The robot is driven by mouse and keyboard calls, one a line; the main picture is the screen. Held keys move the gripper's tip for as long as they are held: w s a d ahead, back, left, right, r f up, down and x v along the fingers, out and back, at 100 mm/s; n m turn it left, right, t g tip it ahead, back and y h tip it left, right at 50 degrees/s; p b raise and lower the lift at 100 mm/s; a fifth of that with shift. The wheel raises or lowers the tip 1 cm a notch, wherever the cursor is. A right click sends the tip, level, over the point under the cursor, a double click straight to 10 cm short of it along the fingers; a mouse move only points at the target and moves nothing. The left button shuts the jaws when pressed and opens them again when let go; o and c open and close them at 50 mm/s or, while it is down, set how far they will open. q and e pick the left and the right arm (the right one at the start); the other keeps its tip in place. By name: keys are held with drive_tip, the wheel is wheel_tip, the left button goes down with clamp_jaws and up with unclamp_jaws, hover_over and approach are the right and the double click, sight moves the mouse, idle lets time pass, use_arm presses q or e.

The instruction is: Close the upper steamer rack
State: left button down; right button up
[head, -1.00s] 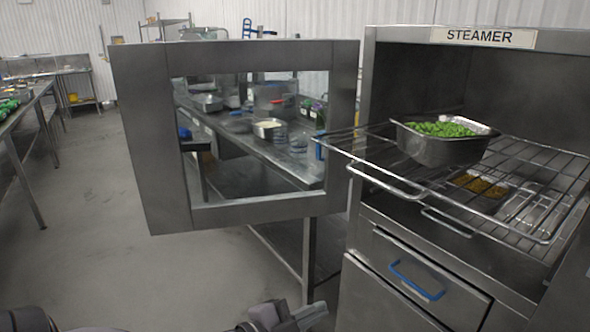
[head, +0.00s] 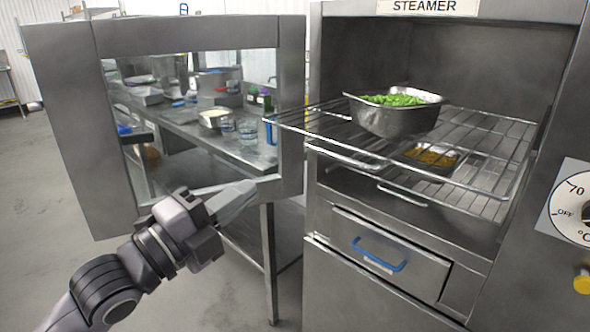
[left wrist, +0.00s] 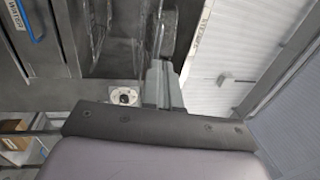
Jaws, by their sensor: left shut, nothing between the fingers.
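The upper steamer rack (head: 470,133) is a wire shelf pulled partly out of the open steamer (head: 345,60). A metal pan of green peas (head: 395,117) sits on it. My left gripper (head: 236,203) is shut and empty, in front of the lower edge of the open steamer door (head: 75,130) and left of the rack, apart from it. In the left wrist view the shut fingers (left wrist: 160,70) point toward the blurred steamer front. My right gripper is not in view.
A lower rack holds a pan with yellow food (head: 432,156). Below is a drawer with a blue handle (head: 380,255). A dial (head: 580,205) is at the right. A prep table (head: 200,130) shows through the door window.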

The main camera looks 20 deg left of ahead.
use_arm(q)
drive_tip(key=p, duration=0.3)
approach(309, 148)
drive_tip(key=x, duration=0.5)
drive_tip(key=shift+w+r, duration=0.1)
drive_tip(key=shift+w, duration=0.05)
drive_tip(key=shift+w+d, duration=0.25)
drive_tip(key=shift+w, duration=0.4)
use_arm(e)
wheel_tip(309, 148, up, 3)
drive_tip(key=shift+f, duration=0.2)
use_arm(q)
drive_tip(key=shift+w, duration=0.1)
